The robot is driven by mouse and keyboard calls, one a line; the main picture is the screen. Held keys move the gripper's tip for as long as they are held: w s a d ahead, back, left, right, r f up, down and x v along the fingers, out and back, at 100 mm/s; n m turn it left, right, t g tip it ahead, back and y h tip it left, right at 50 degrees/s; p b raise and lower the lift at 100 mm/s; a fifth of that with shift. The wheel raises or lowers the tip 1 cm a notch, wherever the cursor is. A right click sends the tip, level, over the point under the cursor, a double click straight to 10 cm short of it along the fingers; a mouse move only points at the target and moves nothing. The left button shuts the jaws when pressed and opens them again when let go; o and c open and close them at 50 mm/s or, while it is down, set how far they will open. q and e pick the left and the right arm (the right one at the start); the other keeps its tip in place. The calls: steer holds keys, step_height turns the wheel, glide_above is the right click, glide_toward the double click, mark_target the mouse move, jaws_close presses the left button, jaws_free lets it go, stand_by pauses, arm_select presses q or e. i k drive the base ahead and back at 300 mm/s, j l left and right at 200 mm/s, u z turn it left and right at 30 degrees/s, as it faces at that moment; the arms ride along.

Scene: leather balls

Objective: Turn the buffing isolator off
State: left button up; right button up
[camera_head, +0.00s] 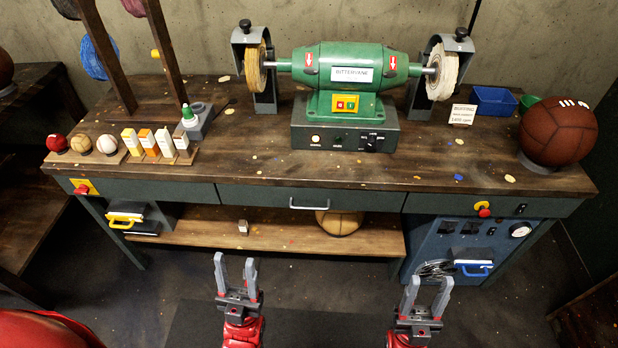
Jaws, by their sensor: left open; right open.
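The green buffing machine (350,75) stands on the workbench, with a tan wheel (254,68) and a white wheel (441,72). Its base has a control box (345,128) with small lamps and a black switch (371,142). A red knob on a yellow plate (83,187) is on the bench front at left; another red knob with yellow (483,209) is at right. I cannot tell which control is the buffing isolator, nor read switch positions. My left gripper (236,272) and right gripper (425,295) are open and empty, low in front of the bench, touching nothing.
A yellow-handled unit (127,217) is under the bench at left; a blue panel (460,245) with a blue handle and gauge is at right. A brown ball (558,131), blue tray (493,101) and small sign (463,114) sit on top. The floor between is clear.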

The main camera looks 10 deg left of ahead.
mark_target(82, 189)
steer(key=u, duration=1.75)
